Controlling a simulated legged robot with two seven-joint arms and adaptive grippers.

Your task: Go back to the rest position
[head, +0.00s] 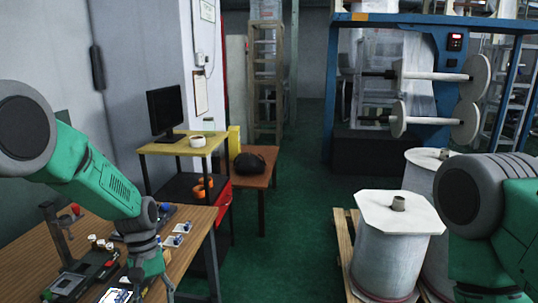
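My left arm, green and grey, comes in from the left and bends down over the wooden workbench (195,235). My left gripper (148,285) is at the bottom edge of the head view, low over the right part of the bench. Its fingers are too small and cut off to tell whether they are open or shut, or whether they hold anything. My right arm shows only as a grey joint and green link at the right edge. My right gripper is out of view.
On the bench are a dark stand (58,235) and small parts (180,228). Behind it stands a small table with a monitor (166,110). Large white film rolls (398,245) stand on a pallet at right, close to my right arm. Green floor (285,240) is clear between.

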